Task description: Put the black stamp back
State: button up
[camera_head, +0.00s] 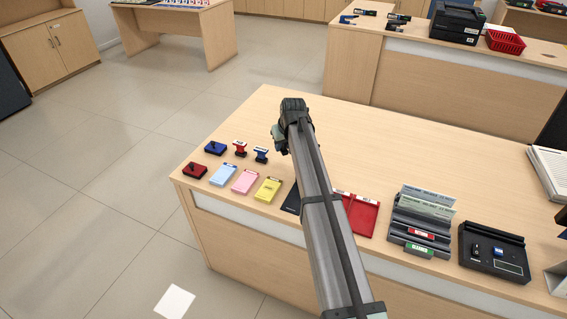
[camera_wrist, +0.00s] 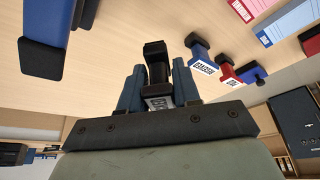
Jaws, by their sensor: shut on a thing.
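My gripper (camera_wrist: 158,86) is shut on the black stamp (camera_wrist: 155,52), which sits between the two fingers. A pale printed label shows at the stamp's near end. In the head view my gripper (camera_head: 281,138) is over the counter, right of the small stamps, and the black stamp cannot be made out there. A blue stamp (camera_head: 261,154) and a red stamp (camera_head: 240,148) stand side by side to its left. In the wrist view the blue stamp (camera_wrist: 203,58) and red stamp (camera_wrist: 228,72) are right of the held stamp, apart from it.
Light blue (camera_head: 223,175), pink (camera_head: 245,181) and yellow (camera_head: 268,190) pads line the front edge. A grey banknote tray (camera_head: 420,222) stands right. The counter (camera_head: 400,150) behind is clear.

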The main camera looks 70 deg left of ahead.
jog(key=shift+f, duration=3.85)
jog(key=o, duration=0.9)
jog(key=shift+f, duration=0.1)
jog(key=shift+c, duration=0.2)
jog(key=v, duration=1.2)
